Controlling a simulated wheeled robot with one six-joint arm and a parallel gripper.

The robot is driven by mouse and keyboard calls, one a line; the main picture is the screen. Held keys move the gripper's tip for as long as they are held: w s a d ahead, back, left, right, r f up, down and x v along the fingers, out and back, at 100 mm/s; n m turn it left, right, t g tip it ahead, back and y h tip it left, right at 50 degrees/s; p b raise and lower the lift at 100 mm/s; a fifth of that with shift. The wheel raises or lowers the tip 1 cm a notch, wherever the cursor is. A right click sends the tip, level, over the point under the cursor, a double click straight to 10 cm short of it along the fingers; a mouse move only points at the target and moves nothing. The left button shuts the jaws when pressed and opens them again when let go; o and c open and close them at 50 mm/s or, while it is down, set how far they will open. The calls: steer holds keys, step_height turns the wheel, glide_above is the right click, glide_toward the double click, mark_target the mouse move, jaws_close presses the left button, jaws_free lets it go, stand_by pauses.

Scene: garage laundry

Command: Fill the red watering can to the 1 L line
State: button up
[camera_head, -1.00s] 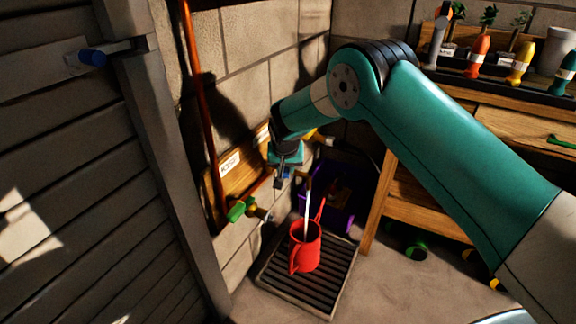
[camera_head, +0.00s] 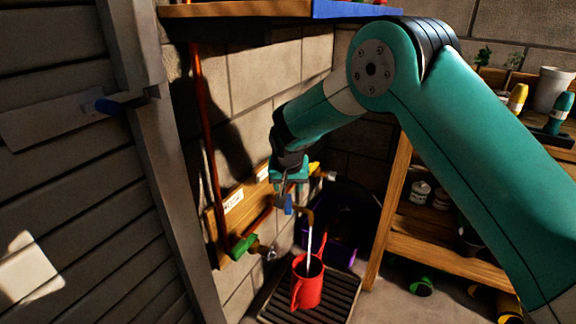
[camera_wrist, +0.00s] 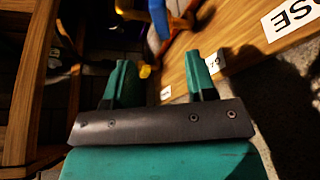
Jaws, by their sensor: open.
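The red watering can (camera_head: 308,287) stands on the slatted drain grate (camera_head: 337,301) below a brass tap (camera_head: 304,213). A pale stream of water (camera_head: 309,247) runs from the tap's spout into the can. The water level inside and the 1 L line cannot be made out. My gripper (camera_head: 287,196) is at the tap's blue handle (camera_head: 284,206), above the can. In the wrist view, my gripper's two fingers (camera_wrist: 160,70) are apart with nothing between their tips, and a blue part (camera_wrist: 159,18) shows beyond them. Contact with the handle cannot be told.
A green-handled tap (camera_head: 245,246) is to the left and a yellow-handled one (camera_head: 316,170) behind, along the labelled wooden board (camera_head: 235,210). A purple crate (camera_head: 343,248) sits behind the can. A wooden bench (camera_head: 388,215) stands right. A shelf (camera_head: 240,10) overhangs above.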

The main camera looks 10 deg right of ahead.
steer(key=v, duration=0.7)
steer(key=shift+p, duration=0.45)
